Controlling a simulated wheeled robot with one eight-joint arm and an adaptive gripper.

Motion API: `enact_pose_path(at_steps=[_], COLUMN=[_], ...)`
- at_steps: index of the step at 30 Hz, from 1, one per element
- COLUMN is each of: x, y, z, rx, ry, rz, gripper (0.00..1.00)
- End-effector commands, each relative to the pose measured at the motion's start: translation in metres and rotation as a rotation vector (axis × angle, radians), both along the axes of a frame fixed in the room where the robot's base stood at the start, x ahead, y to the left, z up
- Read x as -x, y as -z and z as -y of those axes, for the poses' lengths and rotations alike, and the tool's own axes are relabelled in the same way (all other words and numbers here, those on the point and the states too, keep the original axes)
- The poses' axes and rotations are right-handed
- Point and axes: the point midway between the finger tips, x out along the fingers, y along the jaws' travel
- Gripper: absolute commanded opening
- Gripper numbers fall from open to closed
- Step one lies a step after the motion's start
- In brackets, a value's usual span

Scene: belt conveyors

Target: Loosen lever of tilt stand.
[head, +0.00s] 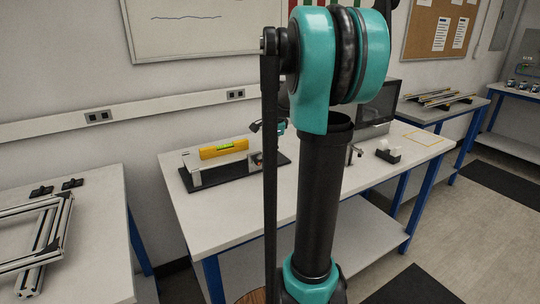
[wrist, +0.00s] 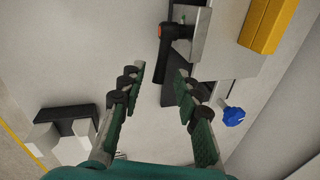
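The tilt stand (head: 193,180) is on the white table in the head view, with a black base, metal plates and a yellow spirit level (head: 223,149) on top. In the wrist view, a black lever (wrist: 166,50) with an orange-red pivot end sits at the stand's edge (wrist: 200,40). A blue knob (wrist: 233,116) is at the stand's other side. My gripper (wrist: 160,72) is open and empty, its two green-padded fingers apart. In the picture, the lever's lower end lies between and just above the fingertips; the depth gap is unclear.
A tape dispenser (head: 388,152) stands on the right of the table (head: 225,215), and a dark monitor (head: 380,103) behind it. An aluminium frame (head: 40,240) lies on the left table. The table's front is clear.

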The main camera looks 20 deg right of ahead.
Motion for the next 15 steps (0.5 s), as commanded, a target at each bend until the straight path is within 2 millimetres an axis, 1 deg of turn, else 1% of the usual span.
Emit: enact_pose_path(at_steps=[3, 6, 14, 15], x=[-0.0029, -0.0036, -0.0036, -0.0036], y=[0.0098, 0.0134, 0.0143, 0.0143], z=[-0.0002, -0.0003, -0.0003, -0.0003], rx=[0.000, 0.000, 0.000, 0.000], ry=[0.000, 0.000, 0.000, 0.000], rz=[0.000, 0.000, 0.000, 0.000], gripper=[0.33, 0.33, 0.33, 0.29])
